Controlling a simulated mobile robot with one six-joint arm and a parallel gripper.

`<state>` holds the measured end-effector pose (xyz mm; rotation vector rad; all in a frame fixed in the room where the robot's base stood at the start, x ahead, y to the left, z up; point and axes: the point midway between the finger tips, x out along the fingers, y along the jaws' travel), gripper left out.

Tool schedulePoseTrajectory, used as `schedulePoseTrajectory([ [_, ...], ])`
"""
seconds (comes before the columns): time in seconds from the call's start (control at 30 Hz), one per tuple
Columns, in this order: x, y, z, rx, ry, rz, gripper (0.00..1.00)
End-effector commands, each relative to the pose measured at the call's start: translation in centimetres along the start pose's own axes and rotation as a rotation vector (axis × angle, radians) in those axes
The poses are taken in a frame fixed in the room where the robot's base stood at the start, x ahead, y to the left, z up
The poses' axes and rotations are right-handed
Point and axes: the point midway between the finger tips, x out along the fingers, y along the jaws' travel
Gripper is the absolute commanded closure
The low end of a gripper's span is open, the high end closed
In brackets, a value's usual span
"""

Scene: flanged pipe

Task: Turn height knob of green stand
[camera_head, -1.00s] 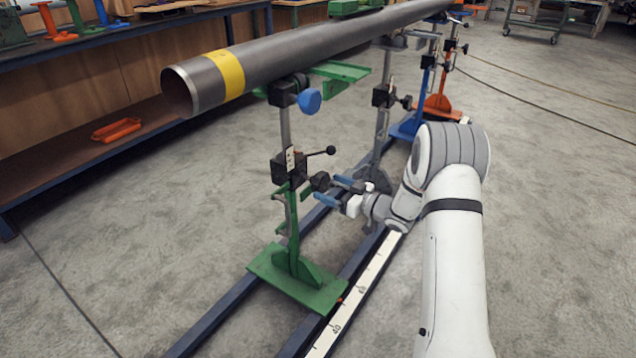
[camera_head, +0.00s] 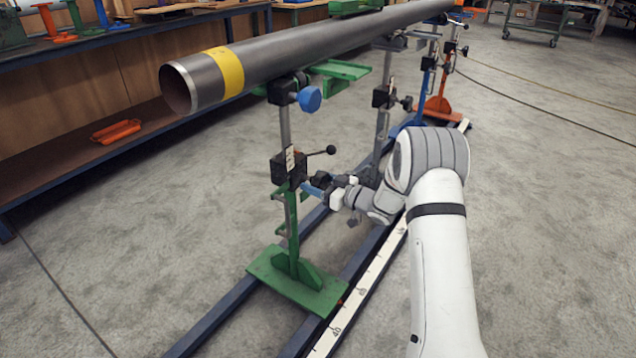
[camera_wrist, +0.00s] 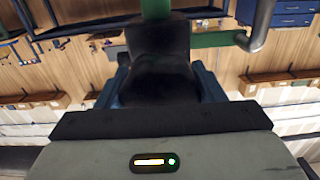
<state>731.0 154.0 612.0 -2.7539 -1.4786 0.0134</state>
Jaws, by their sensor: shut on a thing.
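The green stand (camera_head: 293,225) stands upright on its flat base, with a black clamp block (camera_head: 287,168) and a thin lever ending in a black ball (camera_head: 331,150) on its post. My gripper (camera_head: 314,187), with blue fingers, reaches the stand from the right, just below this block. It is shut on the black height knob (camera_wrist: 158,75), which fills the space between the fingers in the wrist view. In the head view the knob (camera_head: 322,179) is mostly hidden by the fingers. A green part of the stand (camera_wrist: 155,9) shows beyond the knob.
A long steel pipe (camera_head: 290,58) with a yellow band lies across the stands above my gripper. A blue knob (camera_head: 310,99) sits under it. A grey stand (camera_head: 381,125) is close behind my wrist. Dark floor rails (camera_head: 225,312) run beneath.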

Motion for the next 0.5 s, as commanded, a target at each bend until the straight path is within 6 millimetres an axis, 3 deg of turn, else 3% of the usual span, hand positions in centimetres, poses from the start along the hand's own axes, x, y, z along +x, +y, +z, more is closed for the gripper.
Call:
schedulePoseTrajectory([
  [0.23,-0.02,0.00,0.02,0.000,0.000,0.000,0.61],
  [0.5,-0.03,0.01,0.14,-0.037,0.000,0.000,0.61],
])
